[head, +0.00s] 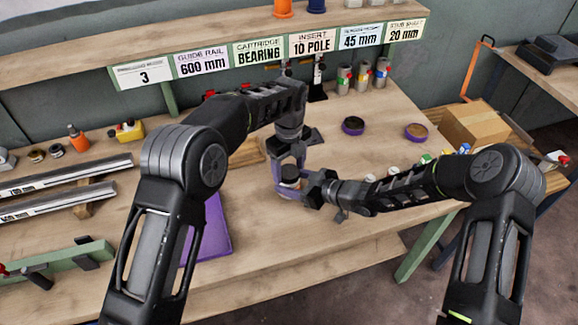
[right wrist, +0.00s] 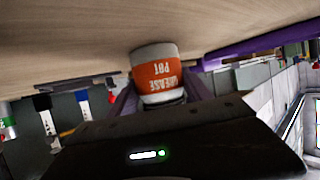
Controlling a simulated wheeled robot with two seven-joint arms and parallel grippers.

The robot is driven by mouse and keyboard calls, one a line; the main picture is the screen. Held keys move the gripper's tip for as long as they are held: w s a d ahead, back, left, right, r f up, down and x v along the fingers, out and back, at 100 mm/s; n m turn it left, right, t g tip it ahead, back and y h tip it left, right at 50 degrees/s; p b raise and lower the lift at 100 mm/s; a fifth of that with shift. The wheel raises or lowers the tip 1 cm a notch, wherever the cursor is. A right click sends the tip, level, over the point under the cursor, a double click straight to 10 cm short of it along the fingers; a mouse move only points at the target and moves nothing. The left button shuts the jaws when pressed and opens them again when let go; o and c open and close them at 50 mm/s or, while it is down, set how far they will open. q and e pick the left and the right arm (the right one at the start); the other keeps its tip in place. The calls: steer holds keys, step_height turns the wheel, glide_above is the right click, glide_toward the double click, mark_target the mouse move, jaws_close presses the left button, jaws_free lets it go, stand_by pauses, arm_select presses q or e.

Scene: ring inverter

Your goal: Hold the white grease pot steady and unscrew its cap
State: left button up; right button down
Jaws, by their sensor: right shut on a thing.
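The grease pot (right wrist: 155,75) is white with an orange label and shows upside down in the right wrist view. In the head view it stands near the middle of the bench, its dark cap (head: 289,172) on top and its body largely hidden. My right gripper (head: 289,190) is shut on the pot's body from the right; its purple fingers flank the pot in the right wrist view (right wrist: 160,100). My left gripper (head: 288,162) points down from above, its purple fingers spread on either side of the cap. Contact with the cap cannot be made out.
A purple mat (head: 208,228) lies to the left on the wooden bench. Two purple-rimmed round pieces (head: 352,126) (head: 416,132) lie behind to the right. A cardboard box (head: 475,125) is further right. Small bottles stand near my right forearm.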

arm_select(q)
steer(key=c, duration=1.3)
steer(key=n, duration=0.6)
steer(key=shift+n, duration=0.4)
steer(key=n, duration=0.7)
steer(key=shift+n, duration=0.4)
steer(key=n, duration=1)
steer(key=shift+r+n, duration=0.1)
steer(key=shift+n, duration=0.2)
steer(key=n, duration=2.8)
steer(key=shift+r, duration=0.1)
